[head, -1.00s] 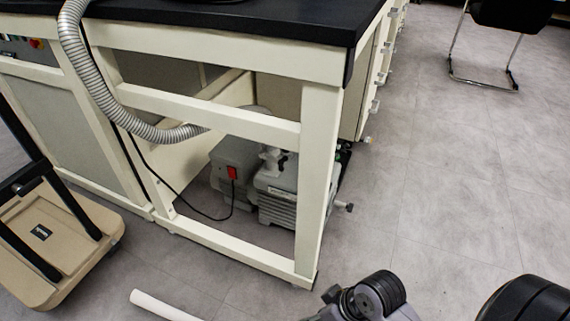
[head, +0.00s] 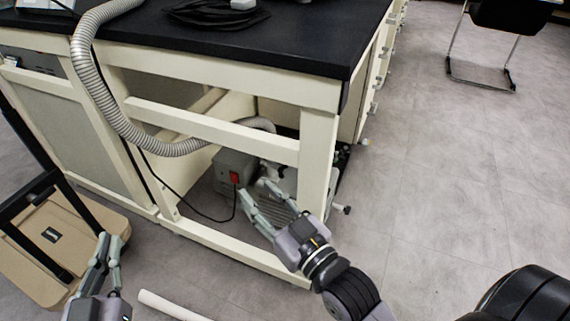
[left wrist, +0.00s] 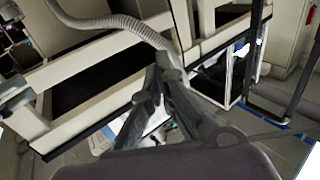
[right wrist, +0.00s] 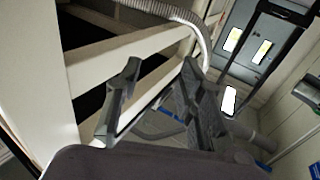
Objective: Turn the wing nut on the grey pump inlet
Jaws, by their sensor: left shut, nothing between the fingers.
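The grey pump (head: 232,164) stands on the floor under the bench, with a red switch on its motor end. Its inlet area (head: 285,172) is small and partly hidden by the right gripper's fingers; I cannot make out the wing nut. My right gripper (head: 253,189) is open and empty, and overlaps the pump in the head view; how near it is I cannot tell. Its spread fingers also show in the right wrist view (right wrist: 160,68). My left gripper (head: 111,238) is shut and empty, left of the bench opening. It also shows in the left wrist view (left wrist: 162,72).
A ribbed grey hose (head: 98,105) hangs over the bench front and runs into the opening. The cream bench frame (head: 205,128) has a crossbar, bottom rail and corner leg around the pump. A beige wheeled base (head: 48,240) stands left.

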